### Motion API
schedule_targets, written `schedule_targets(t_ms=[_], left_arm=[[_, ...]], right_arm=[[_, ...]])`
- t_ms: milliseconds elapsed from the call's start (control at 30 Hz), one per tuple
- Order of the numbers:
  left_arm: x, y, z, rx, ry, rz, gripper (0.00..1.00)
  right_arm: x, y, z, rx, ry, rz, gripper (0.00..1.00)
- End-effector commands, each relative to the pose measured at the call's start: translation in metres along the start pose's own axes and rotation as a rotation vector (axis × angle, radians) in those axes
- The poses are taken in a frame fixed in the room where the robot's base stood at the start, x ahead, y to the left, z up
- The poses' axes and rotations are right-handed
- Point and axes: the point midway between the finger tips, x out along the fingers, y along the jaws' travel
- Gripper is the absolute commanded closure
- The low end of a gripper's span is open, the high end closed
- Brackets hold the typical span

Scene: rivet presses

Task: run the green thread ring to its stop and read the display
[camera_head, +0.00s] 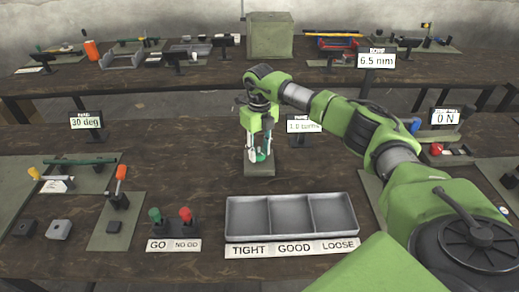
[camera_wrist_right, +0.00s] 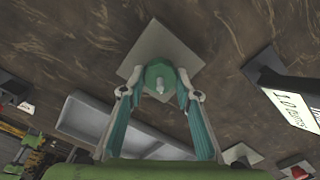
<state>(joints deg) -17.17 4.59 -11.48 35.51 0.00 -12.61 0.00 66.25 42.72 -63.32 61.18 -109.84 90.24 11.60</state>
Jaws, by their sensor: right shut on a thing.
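The green thread ring (camera_head: 263,156) sits upright on a small grey plate (camera_head: 259,171) in the middle of the near bench. My right gripper (camera_head: 258,155) reaches down to it from above, fingers on either side and shut on it. In the right wrist view the ring (camera_wrist_right: 155,70) lies between the fingertips (camera_wrist_right: 159,97), with a pale stud tip at its centre. The display (camera_head: 302,126) just behind and right of the ring reads 1.0 turns; my arm partly covers its right edge. My left gripper is not in view.
A three-part tray (camera_head: 291,196) labelled TIGHT, GOOD, LOOSE stands in front. Left of it are green and red GO/NO GO gauges (camera_head: 170,226) and an orange-handled fixture (camera_head: 118,187). Other displays read 30 deg (camera_head: 86,122), 6.5 mm (camera_head: 376,60) and 0 N (camera_head: 445,117).

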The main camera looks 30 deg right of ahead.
Motion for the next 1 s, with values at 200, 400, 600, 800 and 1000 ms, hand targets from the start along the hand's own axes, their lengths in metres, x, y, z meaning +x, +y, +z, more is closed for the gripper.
schedule_targets(t_ms=[200,400,600,800,1000], left_arm=[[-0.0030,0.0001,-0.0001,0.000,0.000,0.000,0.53],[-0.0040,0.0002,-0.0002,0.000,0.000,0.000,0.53],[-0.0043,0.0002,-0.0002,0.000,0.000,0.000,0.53],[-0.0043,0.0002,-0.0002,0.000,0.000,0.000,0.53],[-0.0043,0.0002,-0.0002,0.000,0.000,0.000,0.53]], right_arm=[[-0.0016,-0.0001,0.0012,0.131,-0.004,0.000,0.92],[-0.0015,0.0001,0.0014,0.201,-0.004,0.000,0.92],[-0.0014,0.0000,0.0015,0.230,-0.005,0.000,0.92],[-0.0015,0.0000,0.0016,0.234,-0.005,0.000,0.92],[-0.0016,-0.0001,0.0017,0.233,-0.006,0.000,0.68]])
